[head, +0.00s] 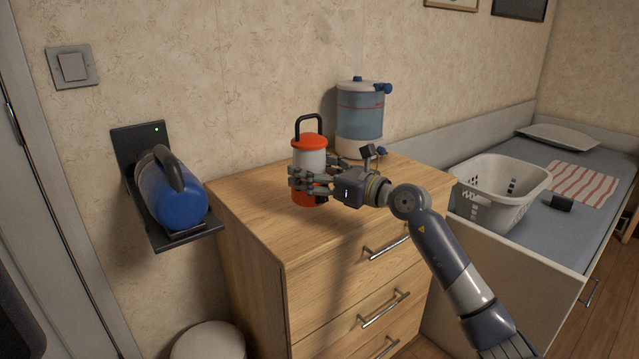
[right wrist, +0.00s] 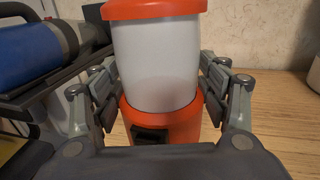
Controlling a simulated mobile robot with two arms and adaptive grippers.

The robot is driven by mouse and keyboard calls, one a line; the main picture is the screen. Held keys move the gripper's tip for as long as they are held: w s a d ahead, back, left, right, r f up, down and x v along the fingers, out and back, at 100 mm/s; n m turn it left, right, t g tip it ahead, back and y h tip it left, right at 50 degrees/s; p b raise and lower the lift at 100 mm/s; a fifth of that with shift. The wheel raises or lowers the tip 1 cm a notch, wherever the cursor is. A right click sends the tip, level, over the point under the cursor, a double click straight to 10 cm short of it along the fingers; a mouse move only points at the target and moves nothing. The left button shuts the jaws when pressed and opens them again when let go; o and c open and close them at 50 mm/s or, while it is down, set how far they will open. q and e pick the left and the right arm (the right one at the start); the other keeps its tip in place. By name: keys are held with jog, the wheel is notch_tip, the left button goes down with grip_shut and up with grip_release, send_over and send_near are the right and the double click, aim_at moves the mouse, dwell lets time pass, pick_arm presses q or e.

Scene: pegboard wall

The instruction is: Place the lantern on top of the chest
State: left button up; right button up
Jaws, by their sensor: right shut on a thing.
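The lantern (head: 309,158) has an orange cap and base, a white middle and a dark handle. It stands upright at the top of the wooden chest (head: 255,212), over its left part; I cannot tell whether its base touches the wood. My right gripper (head: 305,181) is shut on the lantern from the right side. In the right wrist view the lantern (right wrist: 158,65) sits between both fingers, and the chest top (right wrist: 275,110) shows behind. My left gripper is not in view.
A water dispenser (head: 360,120) stands at the back of the chest top. A white basket (head: 500,190) sits on the bed (head: 562,235) at right. The chest top's front is clear.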

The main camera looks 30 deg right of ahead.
aim_at(318, 163)
jog(key=shift+w+d+f+b, duration=0.45)
jog(key=shift+w+d+f, duration=0.3)
jog(key=shift+d+f, duration=0.25)
jog(key=shift+w+d+f+b, duration=0.45)
jog(key=shift+w+d+f, duration=0.4)
jog(key=shift+d, duration=0.25)
jog(key=o, duration=1.8)
jog(key=shift+s+f, duration=0.15)
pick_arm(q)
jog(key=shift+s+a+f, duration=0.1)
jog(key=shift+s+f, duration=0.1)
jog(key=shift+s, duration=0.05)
pick_arm(e)
jog(key=v, duration=1.2)
